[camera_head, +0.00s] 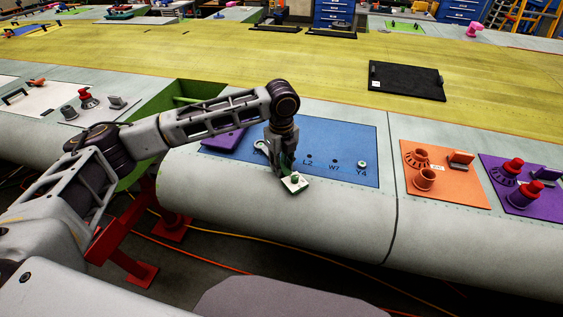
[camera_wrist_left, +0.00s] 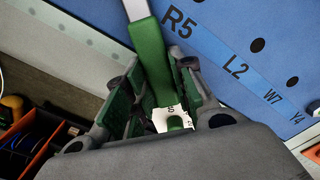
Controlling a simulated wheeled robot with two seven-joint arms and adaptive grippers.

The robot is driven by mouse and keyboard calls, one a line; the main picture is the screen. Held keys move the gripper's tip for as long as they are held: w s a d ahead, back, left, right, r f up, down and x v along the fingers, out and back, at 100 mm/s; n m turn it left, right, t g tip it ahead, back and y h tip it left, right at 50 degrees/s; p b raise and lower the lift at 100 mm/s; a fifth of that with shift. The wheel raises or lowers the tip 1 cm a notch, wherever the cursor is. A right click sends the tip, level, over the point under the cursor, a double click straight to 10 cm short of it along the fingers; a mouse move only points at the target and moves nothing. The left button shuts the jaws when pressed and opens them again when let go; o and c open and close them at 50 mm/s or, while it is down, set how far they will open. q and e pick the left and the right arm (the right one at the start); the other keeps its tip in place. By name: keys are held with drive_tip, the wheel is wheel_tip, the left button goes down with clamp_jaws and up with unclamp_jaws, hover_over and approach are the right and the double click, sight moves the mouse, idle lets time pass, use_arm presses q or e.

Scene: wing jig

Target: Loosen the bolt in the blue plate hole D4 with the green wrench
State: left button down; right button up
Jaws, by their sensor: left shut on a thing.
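The blue plate (camera_head: 330,140) lies on the pale panel in the head view, with a row of dark holes. Labels R5, L2, W7 and Y4 read in the wrist view on the plate (camera_wrist_left: 215,40); I cannot read a D4. A pale bolt (camera_head: 362,164) stands in the plate near Y4. My left gripper (camera_head: 283,172), pointing down by the plate's front edge, is shut on the green wrench (camera_wrist_left: 150,60). The wrench runs up between the finger pads to a pale end. A white piece with a green part (camera_head: 295,184) shows at the fingertips. My right gripper is out of view.
Orange (camera_head: 445,190) and purple (camera_head: 525,205) plates with upright fittings stand to the right. A black mat (camera_head: 407,81) lies on the yellow surface behind. A green-lined opening (camera_head: 190,100) is at the left.

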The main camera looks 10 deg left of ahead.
sight(296, 156)
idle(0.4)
use_arm(q)
drive_tip(key=shift+w+d+r+n+p, duration=0.1)
drive_tip(key=shift+w+d+n+p, duration=0.2)
drive_tip(key=shift+p, duration=0.2)
drive_tip(key=shift+w+d+n+p, duration=0.55)
drive_tip(key=shift+w+n+p, duration=0.25)
drive_tip(key=shift+n+p, duration=0.15)
drive_tip(key=shift+w+d+r+n, duration=0.1)
drive_tip(key=shift+w+d+n, duration=0.15)
drive_tip(key=shift+w+n, duration=0.4)
drive_tip(key=shift+w+d+r+n, duration=0.1)
drive_tip(key=shift+w+d+n, duration=0.15)
drive_tip(key=shift+w+n, duration=0.3)
drive_tip(key=shift+w, duration=0.1)
drive_tip(key=shift+w+d+n, duration=0.2)
drive_tip(key=shift+w+n, duration=0.25)
drive_tip(key=shift+w+d+n, duration=0.15)
drive_tip(key=shift+w+n, duration=0.55)
drive_tip(key=shift+w, duration=0.1)
